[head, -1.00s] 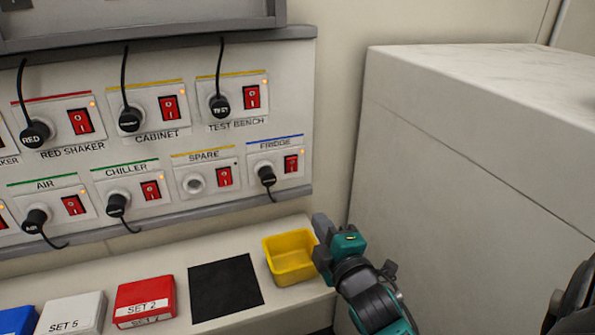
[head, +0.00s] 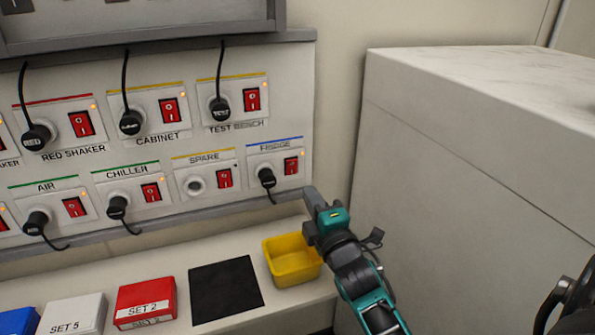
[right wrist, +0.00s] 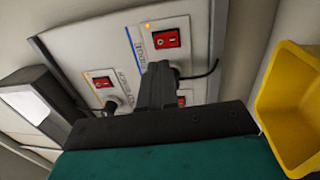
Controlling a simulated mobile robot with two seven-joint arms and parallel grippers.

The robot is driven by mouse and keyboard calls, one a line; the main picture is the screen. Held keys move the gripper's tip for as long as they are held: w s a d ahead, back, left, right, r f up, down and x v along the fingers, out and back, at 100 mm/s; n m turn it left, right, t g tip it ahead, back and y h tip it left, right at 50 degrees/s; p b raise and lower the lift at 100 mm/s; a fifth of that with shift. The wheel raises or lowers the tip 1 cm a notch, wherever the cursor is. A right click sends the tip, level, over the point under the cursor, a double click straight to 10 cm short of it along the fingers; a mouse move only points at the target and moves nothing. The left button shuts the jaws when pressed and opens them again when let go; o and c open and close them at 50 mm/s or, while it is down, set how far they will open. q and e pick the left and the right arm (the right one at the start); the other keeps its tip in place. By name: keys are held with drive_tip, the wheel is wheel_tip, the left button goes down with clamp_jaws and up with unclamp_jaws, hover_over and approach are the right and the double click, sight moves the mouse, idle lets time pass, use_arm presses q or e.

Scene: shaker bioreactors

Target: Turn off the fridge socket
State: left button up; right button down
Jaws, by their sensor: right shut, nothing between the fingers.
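The fridge socket (head: 275,158) is at the right end of the lower row on the wall panel, under a blue stripe. Its red switch (head: 291,165) has a small lit orange lamp beside it. A black plug (head: 267,178) sits in the socket, its cable hanging down. My right gripper (head: 310,193) is shut and empty, just below and right of the switch, apart from it in the head view. In the right wrist view, the fridge switch (right wrist: 165,38) shows beyond the fingers (right wrist: 157,72), which partly hide the plug. My left gripper is not in view.
Other labelled sockets with red switches surround it, including SPARE (head: 208,173) and TEST BENCH (head: 236,98). A yellow bin (head: 292,262) stands on the ledge below. A large pale box-like unit (head: 450,170) stands close on the right.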

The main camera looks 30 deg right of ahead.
sight(293, 164)
drive_tip(key=x, duration=0.9)
